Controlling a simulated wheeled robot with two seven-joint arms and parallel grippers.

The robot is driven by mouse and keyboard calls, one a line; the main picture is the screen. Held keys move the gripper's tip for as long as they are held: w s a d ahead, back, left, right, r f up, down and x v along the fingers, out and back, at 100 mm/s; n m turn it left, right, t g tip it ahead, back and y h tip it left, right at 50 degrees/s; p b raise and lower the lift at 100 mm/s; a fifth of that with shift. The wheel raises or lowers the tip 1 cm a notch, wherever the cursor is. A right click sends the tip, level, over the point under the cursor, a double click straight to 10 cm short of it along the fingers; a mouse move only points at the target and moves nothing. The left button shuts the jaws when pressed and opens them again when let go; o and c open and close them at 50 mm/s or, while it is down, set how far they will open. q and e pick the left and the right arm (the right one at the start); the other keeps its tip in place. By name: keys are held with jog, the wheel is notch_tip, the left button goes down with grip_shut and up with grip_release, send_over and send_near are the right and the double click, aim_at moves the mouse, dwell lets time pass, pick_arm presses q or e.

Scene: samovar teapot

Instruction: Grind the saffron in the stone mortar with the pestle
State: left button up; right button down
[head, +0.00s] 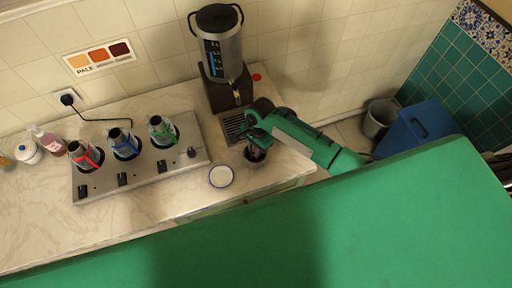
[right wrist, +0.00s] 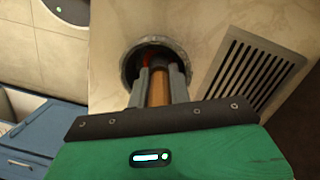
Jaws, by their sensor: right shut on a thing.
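The stone mortar (head: 254,160) stands near the counter's front edge in the head view. In the right wrist view its grey rim (right wrist: 128,66) shows as a ring. My right gripper (head: 258,146) is above the mortar, its fingers reaching down to the opening. It is shut on the pestle (right wrist: 159,88), a brown wooden shaft between the fingers in the right wrist view. A bit of red saffron (right wrist: 147,60) shows inside the mortar. The pestle's lower end is hidden. My left gripper is not in view.
A samovar (head: 222,45) stands behind the mortar, with a slotted drip grate (right wrist: 255,68) beside it. A small white dish (head: 221,176) lies left of the mortar. A burner unit (head: 140,178) with several pots is further left. A bucket (head: 379,117) and blue bin (head: 418,128) stand right.

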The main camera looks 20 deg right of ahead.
jog(key=shift+s+a, duration=0.2)
jog(key=shift+s, duration=0.5)
jog(key=shift+w+d, duration=0.15)
jog(key=shift+d, duration=0.8)
jog(key=shift+w+a+r, duration=0.1)
jog(key=shift+a+r, duration=0.1)
jog(key=shift+r, duration=1.2)
jog(key=shift+w+a+r, duration=0.1)
jog(key=shift+a+r, duration=0.05)
jog(key=shift+r, duration=1.3)
jog(key=shift+w+a+r, duration=0.1)
jog(key=shift+a+r, duration=0.1)
jog(key=shift+r, duration=1.2)
